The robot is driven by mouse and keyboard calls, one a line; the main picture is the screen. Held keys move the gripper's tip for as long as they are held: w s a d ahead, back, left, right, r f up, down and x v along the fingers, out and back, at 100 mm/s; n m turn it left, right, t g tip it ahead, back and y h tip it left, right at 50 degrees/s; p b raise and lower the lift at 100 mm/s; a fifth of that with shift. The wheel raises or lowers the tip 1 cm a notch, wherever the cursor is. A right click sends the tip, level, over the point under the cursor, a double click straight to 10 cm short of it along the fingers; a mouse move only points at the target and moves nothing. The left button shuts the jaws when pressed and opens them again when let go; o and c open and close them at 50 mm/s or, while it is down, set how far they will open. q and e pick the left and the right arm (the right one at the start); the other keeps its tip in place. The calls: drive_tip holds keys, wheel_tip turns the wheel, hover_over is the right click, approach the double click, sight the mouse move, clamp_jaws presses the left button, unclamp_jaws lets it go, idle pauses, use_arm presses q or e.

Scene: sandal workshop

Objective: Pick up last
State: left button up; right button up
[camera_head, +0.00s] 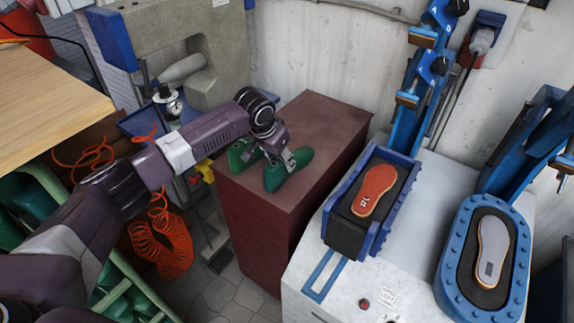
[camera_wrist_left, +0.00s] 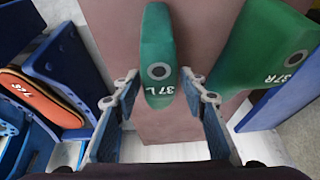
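Two green shoe lasts lie on the dark red cabinet top. The last marked 37 L (camera_wrist_left: 158,40) is the right one in the head view (camera_head: 289,171). The last marked 37 R (camera_wrist_left: 262,45) is the left one in the head view (camera_head: 238,156), partly hidden by my gripper. My left gripper (camera_head: 278,160) is just over the 37 L last. In the left wrist view my left gripper (camera_wrist_left: 160,88) is open, with its fingers apart on either side of the marked end of the 37 L last. My right gripper is not in view.
The dark red cabinet (camera_head: 325,120) has bare top around the lasts. To its right a white machine (camera_head: 405,235) carries an orange sole (camera_head: 374,190) in a blue holder and a grey sole (camera_head: 492,250) in a blue oval holder. A grey machine (camera_head: 205,50) stands behind left.

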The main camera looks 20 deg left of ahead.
use_arm(q)
drive_tip(key=c, duration=0.8)
drive_tip(key=shift+o, duration=0.2)
drive_tip(key=shift+w+r, duration=0.1)
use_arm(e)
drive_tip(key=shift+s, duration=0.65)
use_arm(q)
drive_tip(key=shift+r, duration=0.1)
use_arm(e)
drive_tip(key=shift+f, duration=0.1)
